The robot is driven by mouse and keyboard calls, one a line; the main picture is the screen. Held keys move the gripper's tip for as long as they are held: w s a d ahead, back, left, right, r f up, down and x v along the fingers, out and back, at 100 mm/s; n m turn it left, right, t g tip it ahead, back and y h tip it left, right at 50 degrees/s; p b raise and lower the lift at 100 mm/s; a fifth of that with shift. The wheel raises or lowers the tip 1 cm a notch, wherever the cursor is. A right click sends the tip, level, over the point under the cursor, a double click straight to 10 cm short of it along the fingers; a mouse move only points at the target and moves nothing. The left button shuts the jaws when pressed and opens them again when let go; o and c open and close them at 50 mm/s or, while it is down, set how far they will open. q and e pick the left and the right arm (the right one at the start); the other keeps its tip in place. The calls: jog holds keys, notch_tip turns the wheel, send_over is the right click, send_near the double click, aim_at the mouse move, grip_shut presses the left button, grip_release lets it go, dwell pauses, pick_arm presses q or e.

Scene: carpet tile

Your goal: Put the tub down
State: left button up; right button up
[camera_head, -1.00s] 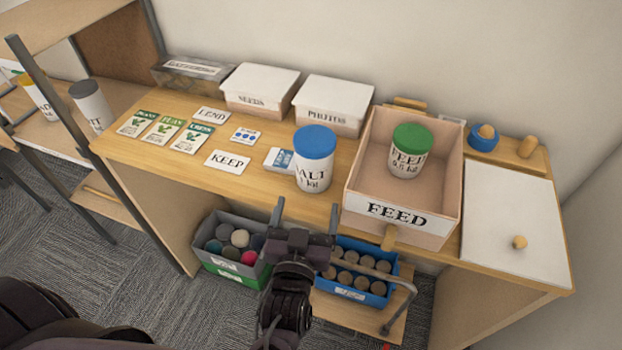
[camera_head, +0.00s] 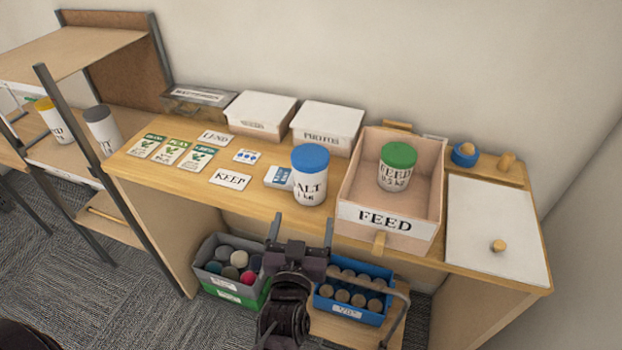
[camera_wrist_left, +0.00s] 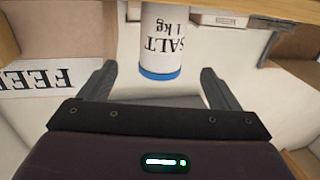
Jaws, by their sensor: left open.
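A white tub with a blue lid, marked SALT 1 kg (camera_head: 310,185), stands upright on the desktop near its front edge, left of the FEED drawer box. A smaller white tub with a green lid, marked FEED (camera_head: 395,176), stands inside the open FEED box (camera_head: 387,222). My left gripper (camera_head: 302,230) is open and empty, in front of the desk edge just below the salt tub. In the left wrist view the salt tub (camera_wrist_left: 162,40) shows between the spread fingers (camera_wrist_left: 158,75); no finger visibly touches it. My right gripper is not in view.
Two white-lidded boxes (camera_head: 327,122) stand at the back. Seed packets (camera_head: 172,152) and a KEEP card (camera_head: 231,181) lie to the left. Below are a grey bin (camera_head: 212,268) and a blue crate (camera_head: 350,310). A white panel with a knob (camera_head: 495,220) is at the right.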

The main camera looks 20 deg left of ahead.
aim_at(308, 188)
pick_arm(q)
jog(key=w, duration=0.3)
jog(key=w+a+p, duration=0.1)
jog(key=w, duration=0.2)
jog(key=shift+w+a+p, duration=0.15)
jog(key=shift+w+p, duration=0.15)
jog(key=shift+w, duration=0.1)
jog(key=w+p, duration=0.1)
jog(key=w, duration=0.1)
jog(key=w+a+p, duration=0.1)
jog(key=w, duration=0.1)
jog(key=shift+w, duration=0.6)
jog(key=shift+s, duration=0.1)
jog(key=shift+c, duration=0.5)
jog(key=c, duration=1.2)
jog(key=shift+r, duration=0.25)
jog(key=shift+c, duration=1.3)
jog(key=shift+f, duration=0.1)
jog(key=shift+c, duration=0.6)
